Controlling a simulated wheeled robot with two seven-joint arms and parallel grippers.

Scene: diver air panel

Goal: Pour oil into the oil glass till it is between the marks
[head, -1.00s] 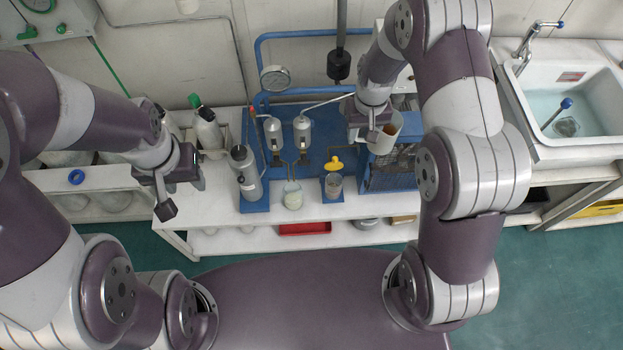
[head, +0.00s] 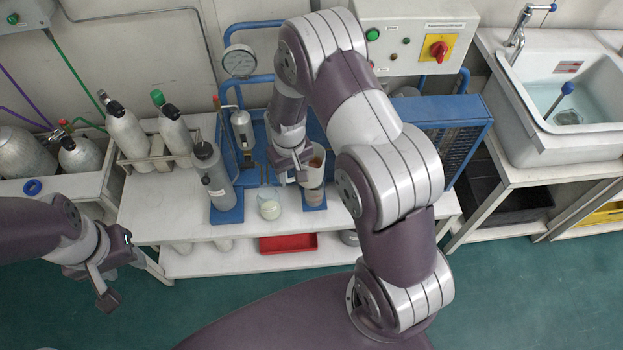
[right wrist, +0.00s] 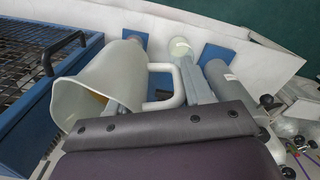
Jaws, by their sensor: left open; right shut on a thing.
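A pale jug (head: 314,175) with brown oil inside is held by its handle in my right gripper (head: 296,166). In the right wrist view the jug (right wrist: 98,88) shows its open mouth and white handle, with a little orange oil inside. A small clear glass (head: 314,198) stands on a blue base just below the jug and is partly hidden by it; I cannot read its marks or level. Another glass (head: 269,205) with pale liquid stands to its left. My left gripper (head: 120,278) is open and empty, left of the bench front.
A grey bottle (head: 213,178) stands left of the glasses. A blue-framed mesh cage (head: 455,150) is to the right of the jug. A red tray (head: 288,243) lies on the lower shelf. A gauge (head: 238,61) and a switch box (head: 420,40) are behind.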

